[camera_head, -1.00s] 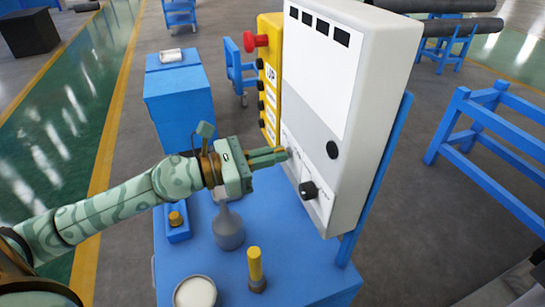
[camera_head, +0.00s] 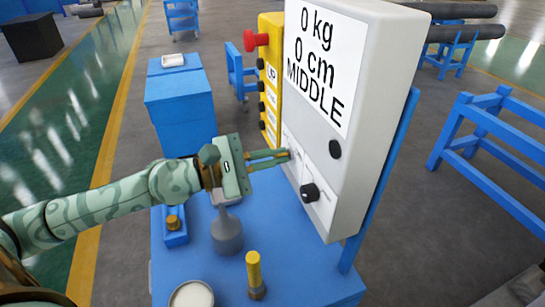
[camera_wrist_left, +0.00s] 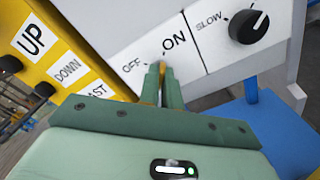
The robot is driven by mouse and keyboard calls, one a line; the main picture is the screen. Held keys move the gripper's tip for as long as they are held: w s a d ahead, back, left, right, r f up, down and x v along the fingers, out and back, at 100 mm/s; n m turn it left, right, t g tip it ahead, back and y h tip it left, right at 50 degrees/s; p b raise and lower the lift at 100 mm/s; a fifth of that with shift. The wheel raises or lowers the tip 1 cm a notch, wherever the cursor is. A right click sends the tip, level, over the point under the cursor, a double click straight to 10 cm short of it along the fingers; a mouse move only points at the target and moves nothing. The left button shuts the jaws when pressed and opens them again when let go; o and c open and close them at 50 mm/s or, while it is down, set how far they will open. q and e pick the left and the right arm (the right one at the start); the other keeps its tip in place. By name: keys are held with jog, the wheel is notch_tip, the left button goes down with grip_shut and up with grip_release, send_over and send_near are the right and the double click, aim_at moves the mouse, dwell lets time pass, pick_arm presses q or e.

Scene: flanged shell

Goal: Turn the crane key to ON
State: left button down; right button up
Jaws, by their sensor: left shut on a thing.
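The white crane control box (camera_head: 340,120) stands upright at the blue table's back right, its screen reading "0 kg", "0 cm", "MIDDLE". My left gripper (camera_head: 284,155) reaches from the left to the lower panel of the box, its fingers shut on the crane key. The key itself is hidden between the fingertips. In the left wrist view the fingertips (camera_wrist_left: 163,78) sit at the panel between the OFF label (camera_wrist_left: 131,65) and the ON label (camera_wrist_left: 174,42). My right gripper is not in view.
A black SLOW knob (camera_head: 309,192) sits right of the key. A yellow button panel (camera_head: 270,80) with a red knob stands behind the box. The blue table (camera_head: 300,280) holds a grey funnel-like piece (camera_head: 227,235), a yellow-topped bolt (camera_head: 254,270) and a white round dish (camera_head: 192,295).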

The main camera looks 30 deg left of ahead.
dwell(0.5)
pick_arm(q)
jog(key=c, duration=1.6)
grip_release()
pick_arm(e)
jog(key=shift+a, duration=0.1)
